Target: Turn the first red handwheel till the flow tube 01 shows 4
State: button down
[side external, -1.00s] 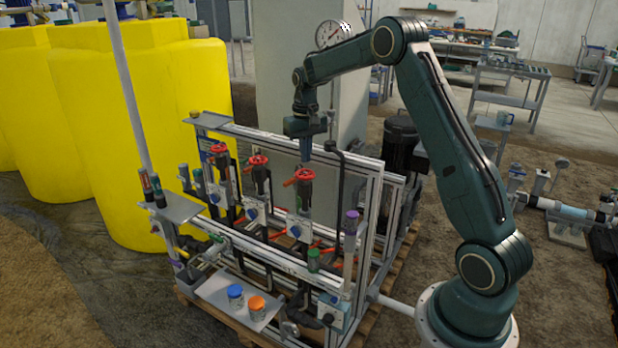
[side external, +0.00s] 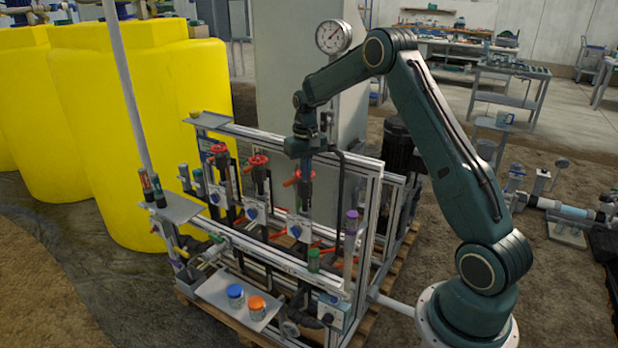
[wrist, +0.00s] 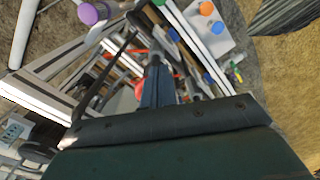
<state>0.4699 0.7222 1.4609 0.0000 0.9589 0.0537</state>
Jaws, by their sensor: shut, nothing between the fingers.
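Three red handwheels sit in a row on the skid: a left one (side external: 218,148), a middle one (side external: 258,160) and a right one (side external: 291,181). My gripper (side external: 306,178) points straight down at the right handwheel and partly hides it. In the wrist view, the shut, empty fingers (wrist: 156,62) reach down among the pipes, and a bit of red wheel (wrist: 140,91) shows just left of them. I cannot tell whether the fingers touch the wheel. No flow tube number or reading is legible, and I cannot tell which tube is 01.
The skid's aluminium frame (side external: 372,215) stands close right of my gripper. A purple-capped part (side external: 351,216) rises nearby. A tray (side external: 215,287) with a blue-lidded jar (side external: 235,291) and an orange-lidded jar (side external: 257,303) is at the front. Yellow tanks (side external: 140,120) stand left.

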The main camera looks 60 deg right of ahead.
jog(key=shift+f, duration=0.65)
jog(key=shift+w+d, duration=0.1)
jog(key=shift+d, duration=0.1)
dwell(0.4)
jog(key=shift+s+d, duration=0.7)
jog(key=shift+d, duration=0.15)
dwell(0.6)
jog(key=shift+s+d, duration=0.1)
jog(key=shift+d, duration=0.55)
dwell(0.5)
jog(key=shift+s, duration=0.45)
jog(key=shift+r, duration=0.1)
notch_tip(320, 180, up, 6)
jog(key=shift+f, duration=0.1)
dwell(0.7)
